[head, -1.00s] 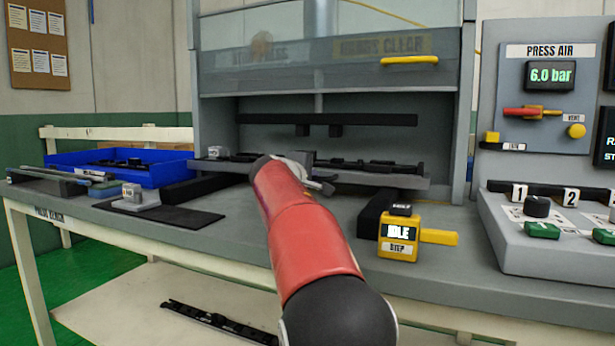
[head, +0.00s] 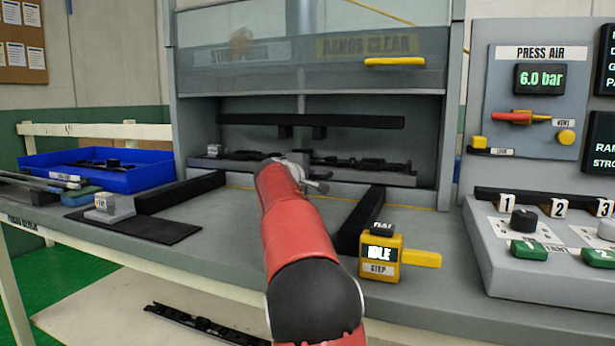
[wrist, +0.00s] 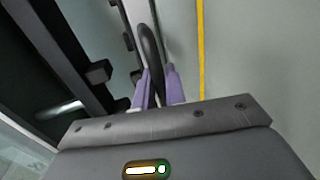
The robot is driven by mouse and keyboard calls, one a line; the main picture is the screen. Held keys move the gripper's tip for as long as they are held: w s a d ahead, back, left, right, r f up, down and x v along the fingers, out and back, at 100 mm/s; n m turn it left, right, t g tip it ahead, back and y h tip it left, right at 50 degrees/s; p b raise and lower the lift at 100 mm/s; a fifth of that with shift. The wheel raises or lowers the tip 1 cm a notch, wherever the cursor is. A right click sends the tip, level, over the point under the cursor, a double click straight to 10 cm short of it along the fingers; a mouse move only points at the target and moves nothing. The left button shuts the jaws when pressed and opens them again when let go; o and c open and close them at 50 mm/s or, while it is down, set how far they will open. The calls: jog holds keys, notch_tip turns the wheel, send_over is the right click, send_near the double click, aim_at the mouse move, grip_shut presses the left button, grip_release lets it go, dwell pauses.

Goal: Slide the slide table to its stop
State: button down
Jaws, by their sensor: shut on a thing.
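The grey slide table (head: 370,178) carries dark trim parts (head: 362,162) and sits deep in the press opening, under the black crossbar (head: 310,121). My gripper (head: 305,172) is at the middle of its front edge, mostly hidden behind my red arm in the head view. In the wrist view, the purple fingertips (wrist: 157,86) are shut on a dark upright handle (wrist: 150,48) at the slide table. The head view does not show clearly whether the table touches a stop at the back.
Two black rails (head: 180,192) (head: 362,220) lie bare on the bench before the press. A raised guard with a yellow handle (head: 394,62) hangs above. A yellow IDLE/STEP box (head: 380,254) stands right of my arm. A blue tray (head: 95,172) is at left.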

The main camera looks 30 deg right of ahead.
jog(key=c, duration=1.5)
grip_release()
jog(key=shift+w+d, duration=0.1)
jog(key=shift+d, duration=0.1)
jog(key=shift+c, duration=0.2)
jog(key=shift+a, duration=0.1)
jog(key=b+v, duration=0.2)
jog(key=v, duration=0.5)
jog(key=shift+s+a+r, duration=0.1)
jog(key=shift+s+a, duration=0.1)
jog(key=shift+s, duration=0.05)
